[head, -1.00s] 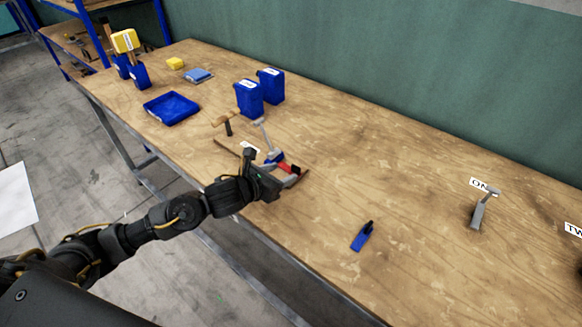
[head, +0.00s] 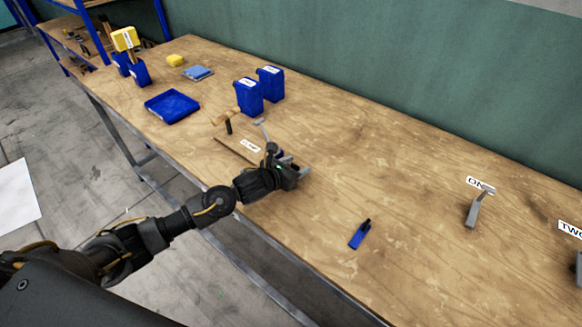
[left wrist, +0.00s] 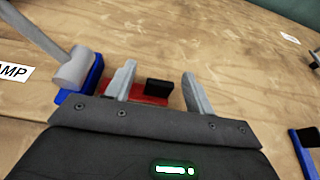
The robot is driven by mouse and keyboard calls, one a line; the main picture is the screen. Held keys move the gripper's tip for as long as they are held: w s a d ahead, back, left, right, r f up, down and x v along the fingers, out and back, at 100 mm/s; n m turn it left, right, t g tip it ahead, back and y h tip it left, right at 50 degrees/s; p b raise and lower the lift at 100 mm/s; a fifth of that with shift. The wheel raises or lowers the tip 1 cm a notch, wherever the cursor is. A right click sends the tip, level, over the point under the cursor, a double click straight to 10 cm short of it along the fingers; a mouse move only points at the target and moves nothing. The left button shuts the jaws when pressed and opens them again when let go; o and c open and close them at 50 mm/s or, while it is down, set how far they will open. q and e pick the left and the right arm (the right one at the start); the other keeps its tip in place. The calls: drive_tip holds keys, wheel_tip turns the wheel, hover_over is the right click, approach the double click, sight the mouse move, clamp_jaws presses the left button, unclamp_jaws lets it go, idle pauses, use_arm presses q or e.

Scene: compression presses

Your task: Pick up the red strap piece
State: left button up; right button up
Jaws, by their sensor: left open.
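The red strap piece (left wrist: 150,97), with a black block on it, shows in the left wrist view between the two grey fingers of my left gripper (left wrist: 158,78). The fingers are open, one on each side of it, and I cannot tell if they touch it. In the head view my left gripper (head: 293,170) is low at the table's front part and hides the red piece. My right gripper is in neither view.
A grey hammer-like tool (left wrist: 72,68) and a blue piece (left wrist: 93,75) lie close left of the fingers. Another blue piece with a black end (head: 359,235) lies to the right on the wooden table (head: 400,170). Blue canisters (head: 249,97) stand behind. The table's middle is clear.

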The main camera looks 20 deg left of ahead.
sight(295, 165)
use_arm(q)
drive_tip(key=shift+c, duration=0.3)
drive_tip(key=c, duration=1)
drive_tip(key=shift+r, duration=0.45)
wheel_tip(295, 165, up, 2)
drive_tip(key=shift+r+b, duration=0.15)
drive_tip(key=shift+b, duration=0.55)
drive_tip(key=s+a+r, duration=0.2)
drive_tip(key=s+r, duration=0.1)
drive_tip(key=s, duration=0.1)
drive_tip(key=s+a+r, duration=0.6)
drive_tip(key=s+r, duration=0.1)
drive_tip(key=shift+s, duration=0.3)
